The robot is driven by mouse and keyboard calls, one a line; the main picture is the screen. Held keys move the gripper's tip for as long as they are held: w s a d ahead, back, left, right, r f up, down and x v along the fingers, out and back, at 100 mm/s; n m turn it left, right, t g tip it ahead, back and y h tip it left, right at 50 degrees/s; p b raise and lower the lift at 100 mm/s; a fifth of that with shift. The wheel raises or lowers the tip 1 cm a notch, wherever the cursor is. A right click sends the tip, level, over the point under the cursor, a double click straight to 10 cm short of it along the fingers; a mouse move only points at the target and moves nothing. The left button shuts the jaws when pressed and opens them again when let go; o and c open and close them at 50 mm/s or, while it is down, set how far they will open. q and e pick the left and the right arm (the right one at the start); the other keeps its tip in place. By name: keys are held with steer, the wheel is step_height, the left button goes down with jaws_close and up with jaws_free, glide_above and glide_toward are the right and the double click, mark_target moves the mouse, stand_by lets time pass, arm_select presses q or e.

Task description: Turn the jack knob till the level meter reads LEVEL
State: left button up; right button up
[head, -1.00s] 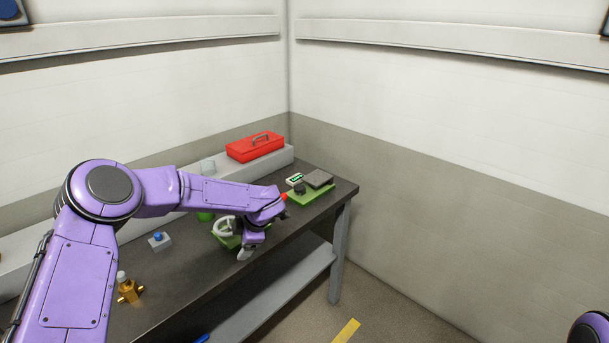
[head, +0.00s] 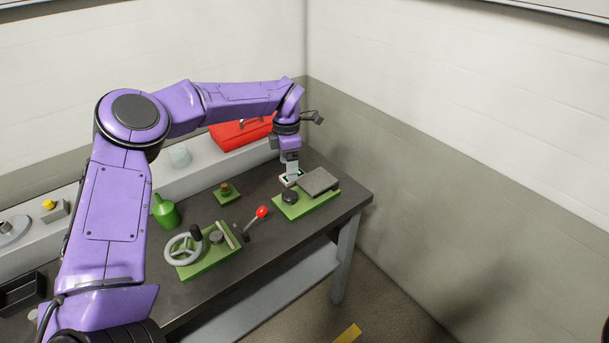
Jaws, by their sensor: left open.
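The jack unit has a green base (head: 307,206) near the far right end of the bench. A dark round knob (head: 290,196) stands on its front left part, and a grey plate (head: 319,181) lies behind and to the right. The level meter (head: 286,183) is just behind the knob. It is partly covered by my gripper, and its reading cannot be made out. My left gripper (head: 292,176) is open, pointing down just above and behind the knob, by the meter. I cannot tell whether it touches anything. My right gripper is out of view.
A green unit with a grey handwheel (head: 183,250) and a red-tipped lever (head: 262,212) stand left of the jack. The bench front right is clear.

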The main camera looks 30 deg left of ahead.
arm_select(q)
steer(key=f, duration=0.1)
steer(key=p, duration=0.3)
glide_above(290, 192)
steer(key=s, duration=0.2)
step_height(290, 192, down, 4)
steer(key=shift+s+f, duration=0.1)
steer(key=f, duration=0.1)
steer(key=w+f, duration=0.1)
steer(key=f, duration=0.2)
steer(key=shift+w+f, duration=0.25)
steer(key=shift+w, duration=0.05)
steer(key=shift+w+f, duration=0.2)
steer(key=shift+f, duration=0.1)
steer(key=shift+s+r, duration=0.25)
steer(key=shift+s, duration=0.15)
steer(key=shift+s+r, duration=0.15)
steer(key=c, duration=1)
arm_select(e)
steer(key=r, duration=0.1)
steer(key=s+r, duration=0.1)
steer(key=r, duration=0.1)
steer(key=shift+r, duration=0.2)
